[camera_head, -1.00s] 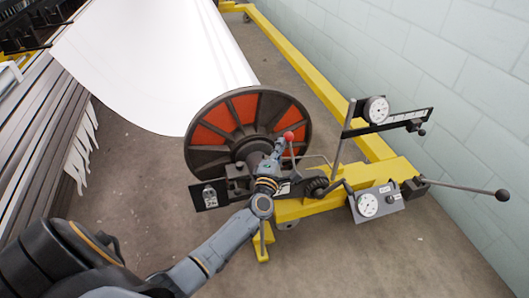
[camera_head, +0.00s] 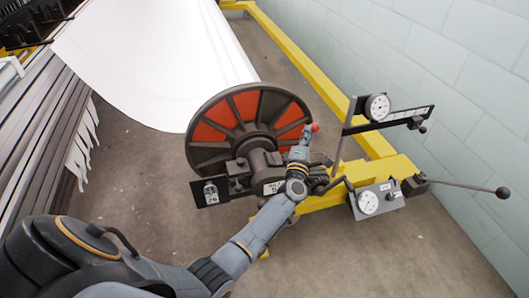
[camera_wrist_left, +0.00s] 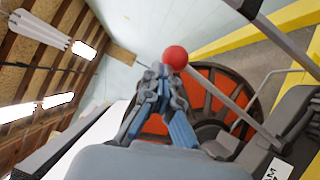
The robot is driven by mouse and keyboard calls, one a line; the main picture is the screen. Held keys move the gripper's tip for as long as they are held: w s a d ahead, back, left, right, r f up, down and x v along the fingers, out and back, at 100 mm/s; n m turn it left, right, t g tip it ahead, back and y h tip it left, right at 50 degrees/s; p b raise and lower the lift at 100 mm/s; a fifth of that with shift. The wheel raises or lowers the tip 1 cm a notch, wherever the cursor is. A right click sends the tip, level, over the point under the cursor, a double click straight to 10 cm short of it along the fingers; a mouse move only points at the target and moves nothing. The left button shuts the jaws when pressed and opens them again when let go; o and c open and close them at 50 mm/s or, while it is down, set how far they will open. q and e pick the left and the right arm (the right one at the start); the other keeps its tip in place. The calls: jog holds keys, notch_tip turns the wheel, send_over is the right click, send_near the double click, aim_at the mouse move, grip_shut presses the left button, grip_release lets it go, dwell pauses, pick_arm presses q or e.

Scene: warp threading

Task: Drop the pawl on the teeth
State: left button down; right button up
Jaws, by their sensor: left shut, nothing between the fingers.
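A lever with a red ball knob (camera_head: 315,127) stands beside the large dark flanged disc (camera_head: 207,155) with red panels. In the left wrist view the red knob (camera_wrist_left: 175,57) sits on a grey rod (camera_wrist_left: 222,100) slanting down to the right. My left gripper (camera_head: 303,135) is shut and empty, its fingertips right against or just beside the knob; I cannot tell whether they touch. In the left wrist view the closed fingertips (camera_wrist_left: 160,72) lie just left of the knob. The pawl's tip and the ratchet teeth are mostly hidden behind my left wrist. My right gripper is out of view.
A yellow frame beam (camera_head: 395,172) carries a dial box (camera_head: 380,200) and a long handle (camera_head: 465,187) to the right. An upright post holds another gauge (camera_head: 377,107). White sheet (camera_head: 160,60) runs to the roller behind the disc. Floor at front right is clear.

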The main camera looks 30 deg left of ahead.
pick_arm(q)
jog(key=shift+w+d+r, duration=0.2)
jog(key=shift+d+r, duration=0.15)
jog(key=shift+r, duration=0.05)
jog(key=v, duration=1.2)
jog(key=shift+s+a+f, duration=0.25)
jog(key=shift+a+f, duration=0.05)
jog(key=shift+a, duration=0.05)
jog(key=shift+f, duration=0.1)
